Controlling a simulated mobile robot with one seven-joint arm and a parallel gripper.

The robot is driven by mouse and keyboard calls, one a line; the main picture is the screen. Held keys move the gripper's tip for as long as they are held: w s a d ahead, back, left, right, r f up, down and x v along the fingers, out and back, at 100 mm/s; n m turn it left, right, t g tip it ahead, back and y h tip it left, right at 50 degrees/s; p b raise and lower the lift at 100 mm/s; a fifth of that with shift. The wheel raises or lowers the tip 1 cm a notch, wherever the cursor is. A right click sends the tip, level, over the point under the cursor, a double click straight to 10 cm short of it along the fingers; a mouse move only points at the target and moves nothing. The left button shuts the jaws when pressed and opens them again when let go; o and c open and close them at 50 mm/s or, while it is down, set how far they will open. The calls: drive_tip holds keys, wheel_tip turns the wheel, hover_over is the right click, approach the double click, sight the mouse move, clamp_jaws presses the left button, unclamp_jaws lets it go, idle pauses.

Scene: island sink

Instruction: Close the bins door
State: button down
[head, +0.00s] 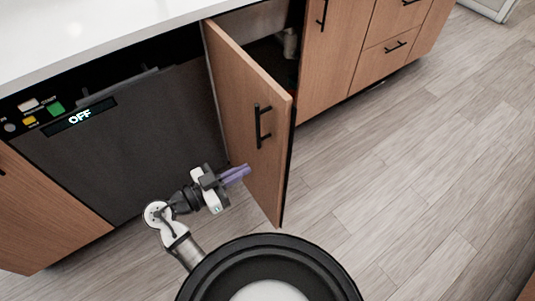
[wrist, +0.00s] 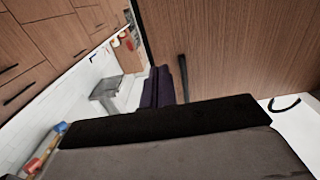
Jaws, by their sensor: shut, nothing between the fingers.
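The wooden bins door (head: 245,110) stands open in the head view, swung out from the cabinet beside the dishwasher. Its outer face, with a black bar handle (head: 262,126) near the free edge, faces my arm. My gripper (head: 247,170) is shut and empty, with purple fingers pointing at the lower part of that face, below the handle. I cannot tell whether the fingertips touch the door. In the wrist view, the door (wrist: 235,45) fills the upper right and the fingers (wrist: 165,85) are partly hidden by a dark body in front.
The cabinet opening (head: 275,50) behind the door shows a pale pipe (head: 289,43). A dark dishwasher (head: 130,130) reading OFF is to the left, under a white counter (head: 90,40). Closed drawers (head: 390,45) are to the right. The wooden floor (head: 410,180) is clear at the right.

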sight(278, 152)
drive_tip(key=p+x, duration=0.1)
drive_tip(key=x, duration=0.6)
drive_tip(key=shift+w+d+r, duration=0.1)
drive_tip(key=shift+w+d, duration=0.05)
drive_tip(key=shift+d, duration=0.05)
drive_tip(key=shift+w+d, duration=0.25)
drive_tip(key=shift+d, duration=0.1)
drive_tip(key=shift+d, duration=0.1)
